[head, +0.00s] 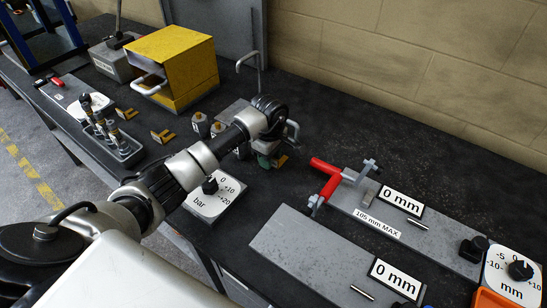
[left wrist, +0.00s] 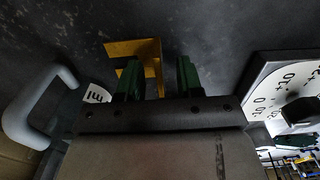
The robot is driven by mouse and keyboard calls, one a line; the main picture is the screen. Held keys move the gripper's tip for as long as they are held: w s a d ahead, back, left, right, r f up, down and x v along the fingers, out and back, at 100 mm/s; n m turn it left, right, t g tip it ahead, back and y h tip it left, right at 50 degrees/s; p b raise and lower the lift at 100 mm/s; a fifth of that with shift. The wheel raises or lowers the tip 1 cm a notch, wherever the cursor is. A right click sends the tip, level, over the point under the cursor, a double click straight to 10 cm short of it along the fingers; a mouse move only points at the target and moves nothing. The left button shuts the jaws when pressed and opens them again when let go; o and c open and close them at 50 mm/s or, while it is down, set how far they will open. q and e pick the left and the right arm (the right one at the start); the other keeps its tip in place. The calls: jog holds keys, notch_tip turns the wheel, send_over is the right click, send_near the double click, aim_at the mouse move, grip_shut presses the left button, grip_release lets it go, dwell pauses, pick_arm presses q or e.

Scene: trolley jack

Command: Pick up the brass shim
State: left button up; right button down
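The brass shim (left wrist: 153,62), a yellow angled piece with a notched shape, lies on the dark bench top in the left wrist view. In the head view a brass piece (head: 281,161) shows just beside my left gripper (head: 266,158), which points down at the bench. In the left wrist view my left gripper (left wrist: 160,82) is open, with two green fingers apart. Part of the shim shows in the gap between them, and the left finger covers another part. I cannot tell whether a finger touches it. My right gripper is not in view.
A dial box marked bar (head: 206,199) stands close by; small grey blocks (head: 199,124) stand behind the arm. A grey handle (left wrist: 40,110) is near the gripper. Two more brass pieces (head: 163,136) lie left, near a yellow box (head: 190,62). Metal plates with red clamp (head: 331,178) lie right.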

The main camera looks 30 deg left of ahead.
pick_arm(q)
grip_shut()
dwell(0.4)
